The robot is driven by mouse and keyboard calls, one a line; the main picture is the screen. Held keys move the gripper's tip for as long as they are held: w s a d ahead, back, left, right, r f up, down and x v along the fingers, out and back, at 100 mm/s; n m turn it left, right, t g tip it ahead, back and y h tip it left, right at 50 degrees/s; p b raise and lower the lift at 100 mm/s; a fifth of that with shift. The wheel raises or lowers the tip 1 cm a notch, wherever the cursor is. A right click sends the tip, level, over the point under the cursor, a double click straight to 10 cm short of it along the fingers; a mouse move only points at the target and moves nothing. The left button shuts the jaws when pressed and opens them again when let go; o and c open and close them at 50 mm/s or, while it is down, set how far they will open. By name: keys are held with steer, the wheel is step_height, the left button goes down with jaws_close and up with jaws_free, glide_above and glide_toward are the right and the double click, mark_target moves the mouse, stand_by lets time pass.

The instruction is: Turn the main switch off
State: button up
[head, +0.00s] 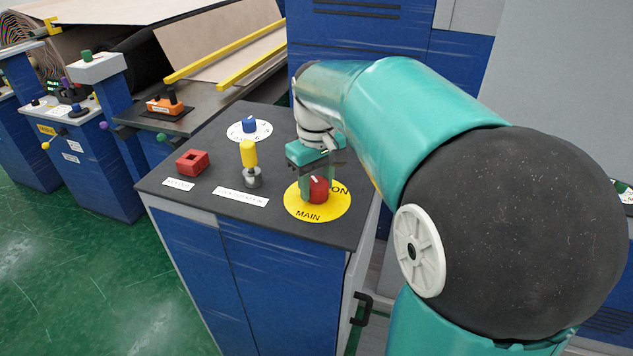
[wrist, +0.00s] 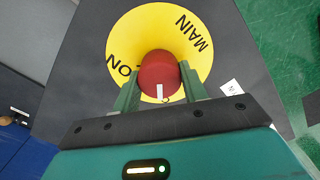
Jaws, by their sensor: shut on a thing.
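The main switch is a red round knob (head: 319,190) on a yellow disc (head: 300,208) marked MAIN and ON, on a dark cabinet top. My gripper (head: 317,174) reaches down from above, its green fingers on either side of the knob. In the wrist view the knob (wrist: 156,68) sits between both fingertips (wrist: 159,84), which are shut on it. Its white mark points toward the bottom of the wrist view, away from ON, at a partly visible letter on the disc (wrist: 125,38). The rest of that label is hidden by my gripper.
Left of the switch stand a yellow-topped lever (head: 248,155), a red square block (head: 192,162) and a blue knob (head: 249,125) on a white disc. Blue machines and a sloping board (head: 200,50) stand behind. Green floor is open at lower left.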

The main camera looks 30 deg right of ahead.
mark_target(316, 182)
steer(key=shift+r, duration=0.1)
steer(key=o, duration=1)
step_height(316, 182, up, 14)
stand_by(0.4)
steer(key=s+a+f+m+t, duration=0.1)
steer(key=s+a+f+t, duration=0.1)
steer(key=s+a+f, duration=0.2)
steer(key=s+a+f+m+t, duration=0.1)
steer(key=s+a+f+t, duration=0.2)
steer(key=s+f, duration=0.7)
steer(key=s+a, duration=0.2)
steer(key=shift+s+f+t, duration=0.15)
steer(key=shift+s+t, duration=0.15)
